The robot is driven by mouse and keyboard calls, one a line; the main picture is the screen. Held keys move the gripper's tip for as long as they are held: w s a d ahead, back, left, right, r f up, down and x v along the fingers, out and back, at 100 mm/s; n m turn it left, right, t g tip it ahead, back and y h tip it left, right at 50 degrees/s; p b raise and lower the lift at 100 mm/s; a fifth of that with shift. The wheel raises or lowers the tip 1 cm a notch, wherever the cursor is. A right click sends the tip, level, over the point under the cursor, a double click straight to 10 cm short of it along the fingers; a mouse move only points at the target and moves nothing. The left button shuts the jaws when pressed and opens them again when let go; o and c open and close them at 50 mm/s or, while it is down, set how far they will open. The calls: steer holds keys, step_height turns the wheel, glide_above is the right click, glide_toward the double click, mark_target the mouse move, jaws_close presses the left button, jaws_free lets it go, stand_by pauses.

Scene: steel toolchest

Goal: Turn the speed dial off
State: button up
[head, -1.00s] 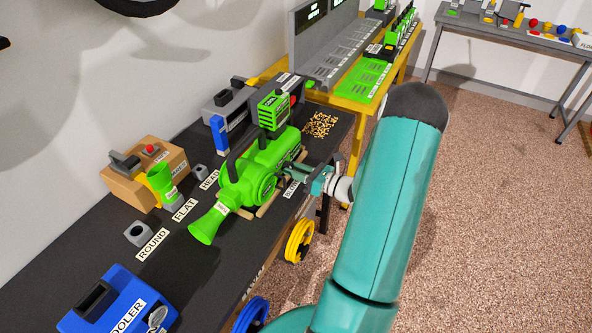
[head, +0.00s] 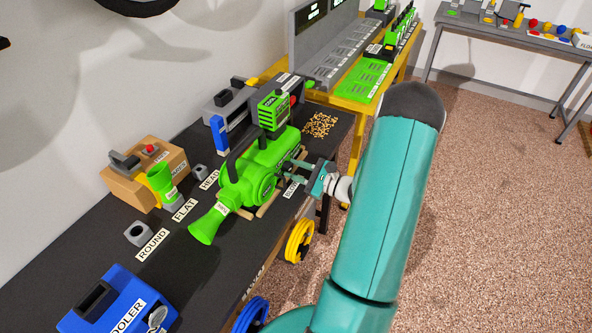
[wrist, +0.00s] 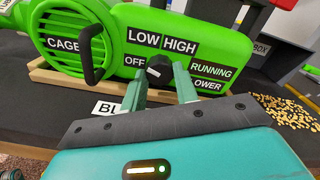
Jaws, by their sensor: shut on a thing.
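The green blower (head: 255,172) stands on a wooden cradle on the dark bench; in the wrist view its green side panel (wrist: 122,62) fills the upper middle. The speed dial is a small black knob (wrist: 158,68) on that side, below the LOW and HIGH labels and to the right of the OFF label. My gripper (wrist: 160,75) is shut on the dial, with one teal finger on each side of it. In the head view my gripper (head: 305,172) reaches the blower's right side. Which label the dial points at cannot be told.
A black handle (wrist: 92,55) stands out by the CAGE grille, close to my left finger. Wood pellets (head: 320,125) lie on the bench (head: 175,245) behind the blower. A blue cooler (head: 118,300) stands at the near end. Open carpet lies to the right.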

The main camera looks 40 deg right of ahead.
steer(key=shift+n, duration=2)
steer(key=o, duration=1)
steer(key=v, duration=1.3)
steer(key=shift+s+d, duration=0.1)
steer(key=shift+s, duration=0.3)
